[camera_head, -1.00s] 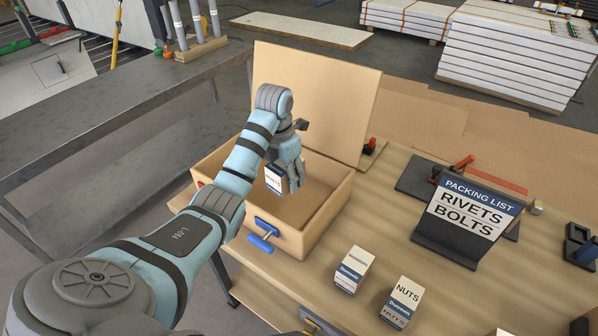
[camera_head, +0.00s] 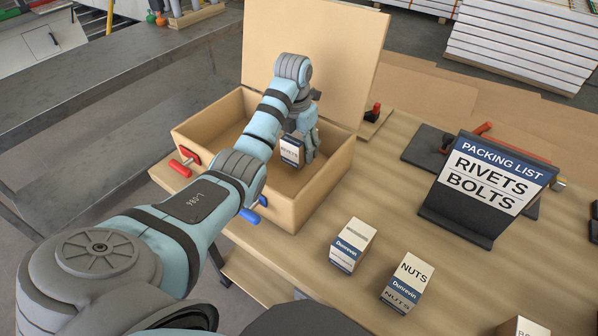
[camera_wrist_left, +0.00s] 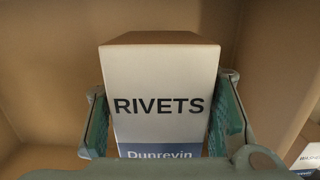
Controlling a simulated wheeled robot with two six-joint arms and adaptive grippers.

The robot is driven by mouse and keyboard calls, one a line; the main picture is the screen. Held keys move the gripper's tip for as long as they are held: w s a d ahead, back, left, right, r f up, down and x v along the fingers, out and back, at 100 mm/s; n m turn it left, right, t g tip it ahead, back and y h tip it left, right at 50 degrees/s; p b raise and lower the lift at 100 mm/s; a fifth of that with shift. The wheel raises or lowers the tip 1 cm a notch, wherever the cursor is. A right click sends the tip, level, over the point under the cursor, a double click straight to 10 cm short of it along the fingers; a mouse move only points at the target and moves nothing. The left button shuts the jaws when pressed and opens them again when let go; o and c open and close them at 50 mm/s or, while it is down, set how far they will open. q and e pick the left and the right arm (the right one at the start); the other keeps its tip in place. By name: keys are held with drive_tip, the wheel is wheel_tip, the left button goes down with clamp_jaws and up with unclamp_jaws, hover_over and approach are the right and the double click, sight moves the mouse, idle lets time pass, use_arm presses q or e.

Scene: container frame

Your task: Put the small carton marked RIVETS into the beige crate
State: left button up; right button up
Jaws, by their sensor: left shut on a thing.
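The small carton marked RIVETS (camera_head: 291,150), white with a blue band, is held in my left gripper (camera_head: 301,147). In the left wrist view the RIVETS carton (camera_wrist_left: 160,85) stands upright between the two green finger pads, which press on its sides. The beige crate (camera_head: 325,188) stands on the bench with its lid (camera_head: 312,60) raised. The carton is inside the crate's opening, towards its right part; I cannot tell whether it touches the floor. My right gripper is not in view.
A carton marked NUTS (camera_head: 407,283) and another Dunrevin carton (camera_head: 352,245) stand in front of the crate. A carton (camera_head: 522,327) is cut off at the bottom edge. Bench between cartons and sign is clear.

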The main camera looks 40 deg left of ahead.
use_arm(q)
drive_tip(key=f, duration=0.2)
drive_tip(key=s+f, duration=0.1)
drive_tip(key=shift+f, duration=0.55)
drive_tip(key=shift+w+f, duration=0.1)
drive_tip(key=shift+w, duration=0.05)
drive_tip(key=shift+f, duration=0.15)
drive_tip(key=o, duration=1.6)
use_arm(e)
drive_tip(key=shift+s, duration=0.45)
